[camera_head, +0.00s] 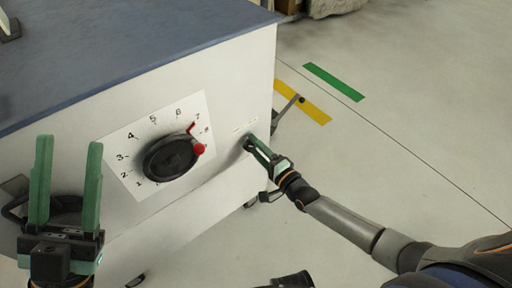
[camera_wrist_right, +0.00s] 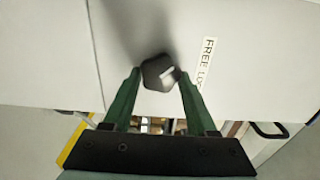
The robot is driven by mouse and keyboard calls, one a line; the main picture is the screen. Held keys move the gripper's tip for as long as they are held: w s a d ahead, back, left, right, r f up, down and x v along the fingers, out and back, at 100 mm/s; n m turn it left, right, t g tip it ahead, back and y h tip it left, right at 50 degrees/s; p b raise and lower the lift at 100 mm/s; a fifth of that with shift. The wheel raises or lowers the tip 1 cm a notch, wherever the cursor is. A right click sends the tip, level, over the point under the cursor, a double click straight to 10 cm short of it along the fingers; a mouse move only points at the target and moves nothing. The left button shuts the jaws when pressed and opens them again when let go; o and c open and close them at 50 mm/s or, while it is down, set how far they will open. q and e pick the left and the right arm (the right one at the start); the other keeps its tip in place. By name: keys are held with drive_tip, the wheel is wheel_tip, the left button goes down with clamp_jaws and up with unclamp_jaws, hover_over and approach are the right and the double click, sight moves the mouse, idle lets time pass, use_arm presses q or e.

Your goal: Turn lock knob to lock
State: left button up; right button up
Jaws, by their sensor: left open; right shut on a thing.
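The lock knob (camera_wrist_right: 158,72) is small, dark and faceted, on the white front panel of the machine. In the right wrist view, a label reading FREE and LOC (camera_wrist_right: 207,62), cut short in view, is to the right of it. My right gripper (camera_wrist_right: 158,78) is shut on the knob, one green finger on each side. In the head view my right gripper (camera_head: 252,146) is at the panel's right part and covers most of the knob. My left gripper (camera_head: 68,146) is open and empty at the lower left, in front of the panel.
A black round dial (camera_head: 168,160) with a red-knobbed pointer (camera_head: 198,149) and a number scale (camera_head: 130,141) is left of the lock knob. A lever (camera_head: 286,115) sticks out on the machine's right side. Yellow (camera_head: 303,101) and green (camera_head: 335,82) stripes mark the open floor.

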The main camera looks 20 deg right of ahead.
idle(0.3)
use_arm(q)
drive_tip(key=shift+f, duration=0.1)
use_arm(e)
drive_tip(key=o, duration=1.4)
drive_tip(key=shift+c, duration=0.2)
use_arm(q)
wheel_tip(320, 180, up, 3)
drive_tip(key=p, duration=0.3)
drive_tip(key=shift+a, duration=0.15)
use_arm(e)
drive_tip(key=v, duration=1.2)
drive_tip(key=shift+s, duration=0.25)
use_arm(q)
drive_tip(key=shift+r+m, duration=0.2)
drive_tip(key=shift+m, duration=0.1)
use_arm(e)
drive_tip(key=shift+r, duration=0.1)
